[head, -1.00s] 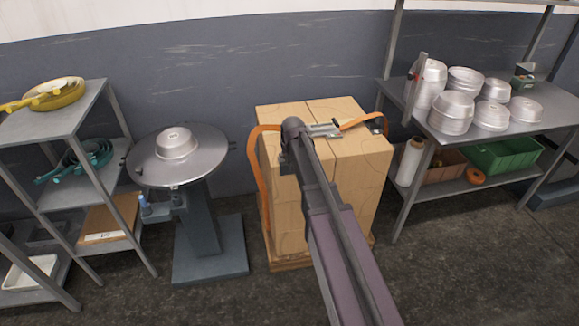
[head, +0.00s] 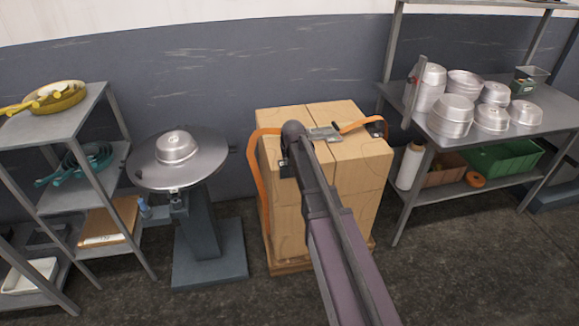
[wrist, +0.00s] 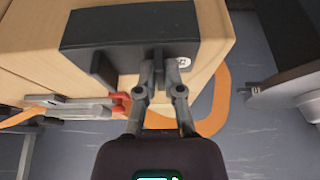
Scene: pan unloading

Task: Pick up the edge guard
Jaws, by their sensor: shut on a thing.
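The edge guard (wrist: 125,30) is a dark, block-like piece with a small round light spot at one end. In the wrist view it lies against the edge of a cardboard box (wrist: 215,40). My gripper (wrist: 160,75) is shut on its near side. In the head view the guard shows as a dark patch (head: 284,168) at the left of the stacked boxes (head: 355,160), partly hidden by my arm. I cannot tell whether it still touches the box.
An orange strap (head: 258,180) hangs loosely down the stack's left side. A metal strap tool (head: 324,133) lies on top. A round table with a pan (head: 175,148) stands left. A shelf with several metal pans (head: 450,115) stands right. The floor between is clear.

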